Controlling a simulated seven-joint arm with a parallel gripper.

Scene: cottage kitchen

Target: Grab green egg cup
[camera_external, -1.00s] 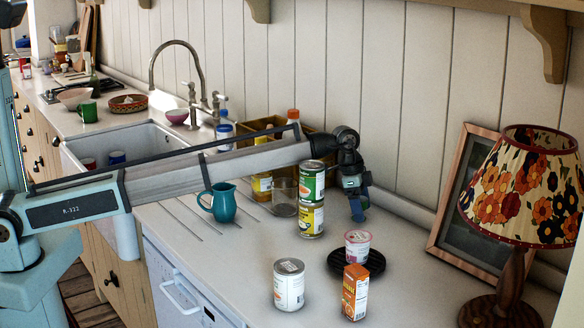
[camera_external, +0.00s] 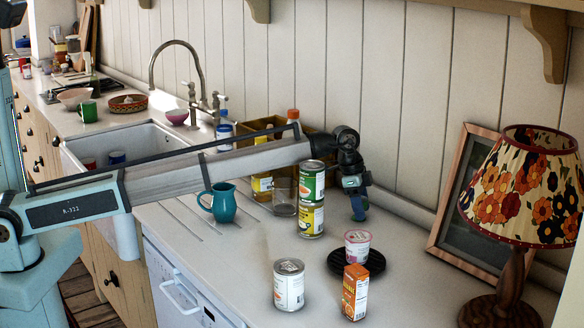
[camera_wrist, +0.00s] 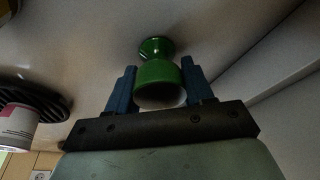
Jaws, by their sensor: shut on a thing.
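The green egg cup (camera_wrist: 158,72) shows in the wrist view between the two blue fingers of my gripper (camera_wrist: 160,88). The fingers are shut on its wide cup end, one on each side. Its narrower green foot (camera_wrist: 156,47) points away from my gripper, toward the white counter. I cannot tell whether the foot touches the counter. In the external view my gripper (camera_external: 358,206) is low over the counter near the back wall, behind the stacked cans. The egg cup cannot be made out there.
Two stacked cans (camera_external: 311,200) stand just left of my gripper. A black round trivet (camera_external: 338,262) with a yogurt cup (camera_external: 357,246) is in front, beside an orange carton (camera_external: 355,292) and a white can (camera_external: 289,285). A picture frame (camera_external: 470,215) and lamp (camera_external: 528,190) stand right.

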